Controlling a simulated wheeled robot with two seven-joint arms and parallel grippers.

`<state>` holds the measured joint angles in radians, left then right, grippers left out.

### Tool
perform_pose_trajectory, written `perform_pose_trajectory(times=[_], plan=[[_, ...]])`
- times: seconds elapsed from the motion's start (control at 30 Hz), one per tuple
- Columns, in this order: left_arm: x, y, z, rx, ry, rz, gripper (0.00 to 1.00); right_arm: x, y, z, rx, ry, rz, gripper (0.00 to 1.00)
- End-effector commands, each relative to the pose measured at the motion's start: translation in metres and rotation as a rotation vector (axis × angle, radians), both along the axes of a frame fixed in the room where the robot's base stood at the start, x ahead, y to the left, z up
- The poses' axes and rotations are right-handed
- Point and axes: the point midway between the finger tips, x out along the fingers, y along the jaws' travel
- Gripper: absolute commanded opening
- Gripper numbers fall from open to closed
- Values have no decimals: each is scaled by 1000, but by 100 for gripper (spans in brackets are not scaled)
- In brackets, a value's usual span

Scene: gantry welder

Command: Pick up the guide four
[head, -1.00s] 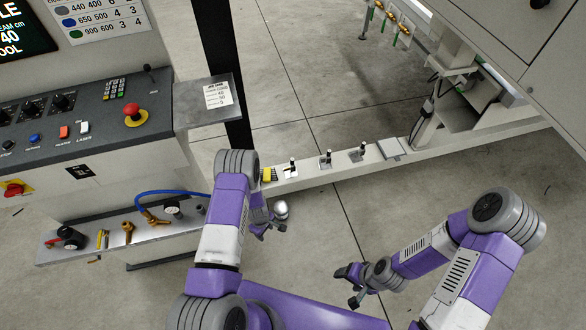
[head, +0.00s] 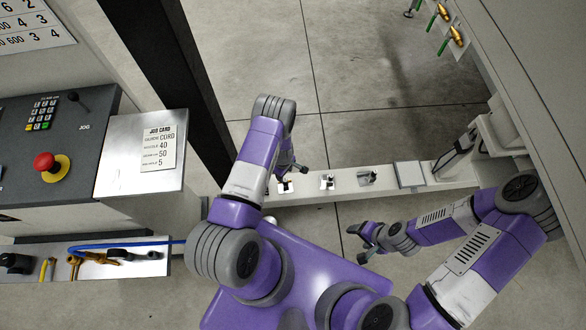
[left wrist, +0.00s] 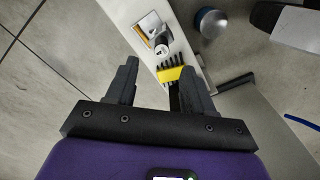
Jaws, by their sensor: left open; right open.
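Several small fittings stand in a row on the pale rail, among them a left one (head: 285,187), a middle one (head: 327,182) and a right one (head: 368,178). I cannot tell which is guide four. My left gripper (head: 291,168) is partly hidden by its arm, at the rail's left end. In the left wrist view it (left wrist: 160,66) is open and empty. A yellow block with black bristles (left wrist: 170,74) shows between its fingers, and a silver-topped post (left wrist: 161,47) stands just beyond. My right gripper (head: 362,241) is open and empty, below the rail.
A control panel with a red button (head: 45,162) and a job card (head: 158,149) stand at the left. A tool shelf (head: 145,266) with a blue hose lies below. A dark post (head: 165,75) rises behind. A large machine body (head: 540,70) fills the right. Floor is open behind the rail.

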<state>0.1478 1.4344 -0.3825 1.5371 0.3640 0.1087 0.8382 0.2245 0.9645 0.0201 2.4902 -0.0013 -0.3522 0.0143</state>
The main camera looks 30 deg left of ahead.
Motion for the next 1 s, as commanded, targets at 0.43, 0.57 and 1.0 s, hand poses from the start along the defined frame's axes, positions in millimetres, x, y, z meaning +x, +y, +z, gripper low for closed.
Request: perform_pose_trajectory(times=[0.43,0.57,1.0], plan=[[1,-1,-53,0,1,0,52,-1,0,-27,0,1,-1,68],[1,-1,-71,0,1,-1,52,0,0,-36,0,1,-1,68],[2,-1,-73,0,1,0,26,0,0,-35,0,0,0,68]])
